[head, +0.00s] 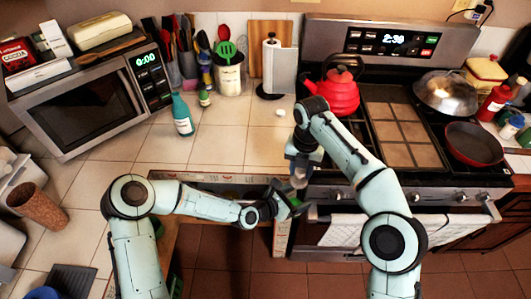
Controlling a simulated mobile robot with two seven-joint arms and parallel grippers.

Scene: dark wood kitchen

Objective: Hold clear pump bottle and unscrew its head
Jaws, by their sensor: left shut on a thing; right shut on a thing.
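The clear pump bottle (299,182) is small in the head view and mostly hidden between my two grippers, in front of the counter's edge near the stove. A pale, see-through part of it shows below my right gripper. My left gripper (289,206) reaches in from the left and is shut on the bottle's lower part. My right gripper (301,165) comes down from above and is shut at the bottle's top, where the pump head is hidden by the fingers. The bottle looks roughly upright. I cannot tell whether its head is loose.
An open drawer (215,178) lies below the counter beside my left forearm. The stove (420,185) with a red kettle (335,92) stands right of my grippers. A teal bottle (182,115) and a microwave (80,105) are at the back left. The tiled counter's middle is mostly clear.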

